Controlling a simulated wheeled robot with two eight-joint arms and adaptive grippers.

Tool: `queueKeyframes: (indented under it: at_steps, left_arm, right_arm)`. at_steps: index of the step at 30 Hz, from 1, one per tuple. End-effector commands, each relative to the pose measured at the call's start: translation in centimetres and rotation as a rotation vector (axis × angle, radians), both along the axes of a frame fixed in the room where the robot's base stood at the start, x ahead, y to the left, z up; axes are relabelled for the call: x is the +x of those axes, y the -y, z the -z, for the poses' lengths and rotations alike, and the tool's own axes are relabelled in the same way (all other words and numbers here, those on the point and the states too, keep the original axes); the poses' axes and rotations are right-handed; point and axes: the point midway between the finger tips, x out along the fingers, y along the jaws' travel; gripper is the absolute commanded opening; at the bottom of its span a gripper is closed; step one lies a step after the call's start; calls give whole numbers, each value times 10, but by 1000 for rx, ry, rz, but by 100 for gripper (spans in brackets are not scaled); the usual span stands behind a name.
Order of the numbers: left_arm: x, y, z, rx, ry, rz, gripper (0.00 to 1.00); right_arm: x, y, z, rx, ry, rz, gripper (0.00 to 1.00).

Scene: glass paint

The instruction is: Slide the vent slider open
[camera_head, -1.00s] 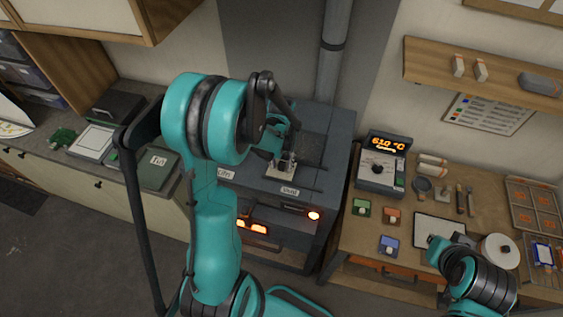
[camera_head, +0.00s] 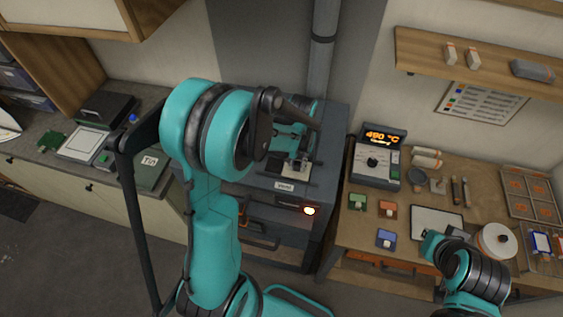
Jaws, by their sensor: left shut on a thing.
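The grey kiln (camera_head: 262,197) stands in the middle against the wall, with a label reading "vent" (camera_head: 285,186) on its top front edge. The vent slider (camera_head: 296,171), a small pale plate, lies on the kiln's top between dark rails. A dark patch shows to its left. My left gripper (camera_head: 298,162) reaches down from the left and is shut on the slider's upright part; the arm partly hides the kiln top. My right arm (camera_head: 470,270) is at the bottom right, and its gripper is not visible.
A controller (camera_head: 379,158) reading about 490 °C stands on the wooden bench to the right, with several coloured blocks, a white sheet (camera_head: 437,223) and a white roll (camera_head: 496,240). A glowing spot (camera_head: 309,210) shows on the kiln front. A grey counter (camera_head: 45,160) is at left.

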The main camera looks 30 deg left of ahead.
Motion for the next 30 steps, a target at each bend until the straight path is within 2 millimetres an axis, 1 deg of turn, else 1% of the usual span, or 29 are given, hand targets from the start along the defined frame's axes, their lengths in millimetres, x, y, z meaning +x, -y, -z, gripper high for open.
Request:
queueKeyframes:
  at_steps: [1, 3, 11, 12, 14, 24, 26, 29, 30]
  left_arm:
    - [1, 6, 1, 1, 1, 2, 0]
    - [2, 10, 0, 0, 1, 1, 0]
    - [2, 11, -1, -1, 1, 0, 0]
    - [2, 11, -1, -2, 1, 1, 24]
    - [2, 11, -1, -1, 1, 1, 40]
    - [2, 10, -3, 1, 0, -1, 40]
    - [2, 10, -7, 1, 1, -1, 40]
    - [2, 10, -21, 1, 1, -1, 40]
    - [2, 10, -29, 1, 1, 0, 40]
  right_arm:
    - [0, 0, 3, 0, 0, 0, 0]
    - [0, 0, 3, 0, 0, 0, 0]
    - [0, 0, 2, 0, 0, 0, 0]
    - [0, 0, 2, 0, 0, 0, 0]
    - [0, 0, 2, 0, 0, 0, 0]
    - [0, 0, 3, 0, 0, 0, 0]
    - [0, 0, 3, 0, 0, 0, 0]
    - [0, 0, 3, 0, 0, 0, 0]
    - [0, 0, 3, 0, 0, 0, 0]
